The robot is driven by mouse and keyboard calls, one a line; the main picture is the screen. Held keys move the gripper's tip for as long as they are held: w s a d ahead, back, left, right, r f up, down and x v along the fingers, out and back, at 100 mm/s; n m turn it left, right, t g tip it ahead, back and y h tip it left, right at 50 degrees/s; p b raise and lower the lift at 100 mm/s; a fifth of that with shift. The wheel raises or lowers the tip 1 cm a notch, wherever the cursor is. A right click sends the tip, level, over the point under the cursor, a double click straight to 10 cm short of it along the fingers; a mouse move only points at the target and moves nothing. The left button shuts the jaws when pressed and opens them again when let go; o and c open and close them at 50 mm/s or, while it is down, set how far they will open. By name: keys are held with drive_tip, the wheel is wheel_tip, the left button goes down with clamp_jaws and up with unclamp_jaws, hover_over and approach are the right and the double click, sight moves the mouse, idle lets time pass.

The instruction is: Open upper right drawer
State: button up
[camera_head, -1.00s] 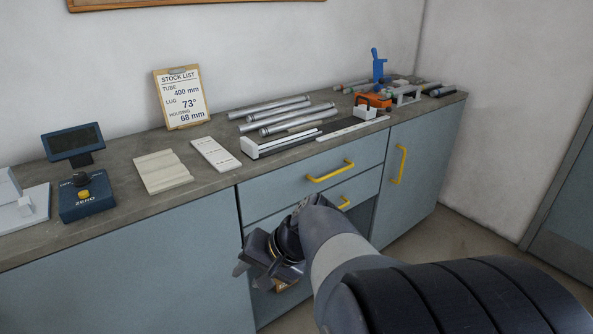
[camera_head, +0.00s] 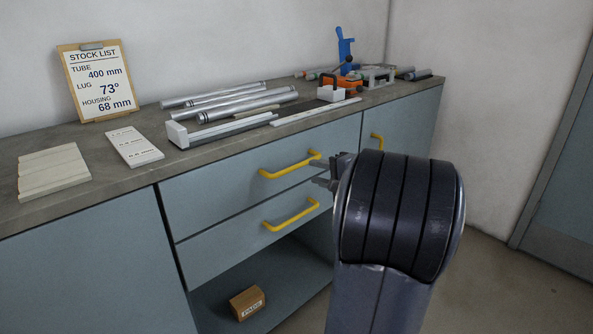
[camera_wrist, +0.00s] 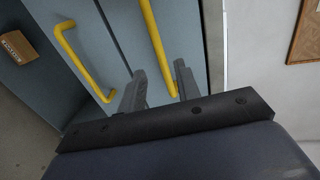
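The upper drawer (camera_head: 225,190) is a grey-blue front under the worktop, and it looks shut. Its yellow bar handle (camera_head: 285,169) also shows in the wrist view (camera_wrist: 155,35). My gripper (camera_head: 313,172) is at the right end of this handle with its fingers apart. In the wrist view my gripper (camera_wrist: 160,68) is open, and the near end of the handle appears between its two fingers. Nothing shows clamped. Whether a finger touches the handle I cannot tell. My own arm hides part of the cabinet to the right.
The lower drawer with its yellow handle (camera_head: 291,214) is just below. An open shelf under it holds a small brown box (camera_head: 247,303). Metal tubes (camera_head: 240,103) and a clipboard (camera_head: 98,82) are on the worktop (camera_head: 100,205).

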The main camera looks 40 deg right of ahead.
sight(295, 167)
drive_tip(key=b+x, duration=0.1)
drive_tip(key=x, duration=0.8)
drive_tip(key=shift+w+a+f, duration=0.1)
drive_tip(key=shift+w, duration=0.05)
drive_tip(key=shift+c, duration=0.2)
clamp_jaws()
